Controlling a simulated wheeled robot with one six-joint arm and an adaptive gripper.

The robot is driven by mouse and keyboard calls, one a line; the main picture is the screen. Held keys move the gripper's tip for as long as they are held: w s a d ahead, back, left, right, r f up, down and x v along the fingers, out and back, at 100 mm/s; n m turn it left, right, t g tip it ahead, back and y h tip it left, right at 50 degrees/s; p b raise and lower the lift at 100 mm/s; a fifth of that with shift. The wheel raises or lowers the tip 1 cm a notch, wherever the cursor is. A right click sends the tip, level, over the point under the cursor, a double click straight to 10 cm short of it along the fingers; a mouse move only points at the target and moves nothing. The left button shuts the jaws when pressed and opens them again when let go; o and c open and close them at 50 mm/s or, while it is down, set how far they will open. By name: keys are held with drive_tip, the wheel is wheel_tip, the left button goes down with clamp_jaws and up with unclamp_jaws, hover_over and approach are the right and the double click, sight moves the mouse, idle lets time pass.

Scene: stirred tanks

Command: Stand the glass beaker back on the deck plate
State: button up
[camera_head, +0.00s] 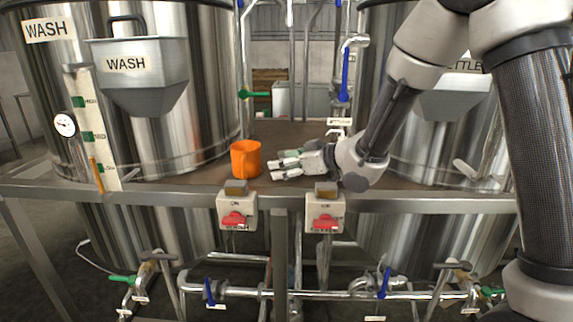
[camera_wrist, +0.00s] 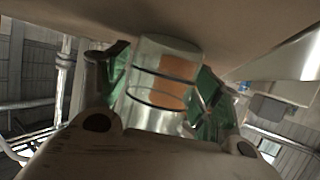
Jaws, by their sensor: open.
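The clear glass beaker (camera_wrist: 150,60) shows in the wrist view between the two fingers of my gripper (camera_wrist: 158,95). The wrist picture is upside down, with the brown deck plate (camera_wrist: 220,20) along its top. The beaker's end towards the top of that picture is at the deck surface, and it looks about upright. In the head view my gripper (camera_head: 280,169) is low over the deck plate (camera_head: 195,182), its fingers apart and pointing left. The beaker is hard to make out there. I cannot tell whether the fingers touch the glass.
An orange mug (camera_head: 245,160) stands on the deck just left of my fingertips. It also shows through the glass in the wrist view (camera_wrist: 177,69). Steel tanks (camera_head: 190,60) stand on both sides. Switch boxes (camera_head: 237,211) hang on the deck's front edge.

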drive_tip(key=shift+s+f, duration=0.1)
drive_tip(key=shift+f, duration=0.2)
drive_tip(key=v, duration=0.7)
drive_tip(key=shift+d+r, duration=0.15)
drive_tip(key=shift+r, duration=0.2)
drive_tip(key=shift+r, duration=0.15)
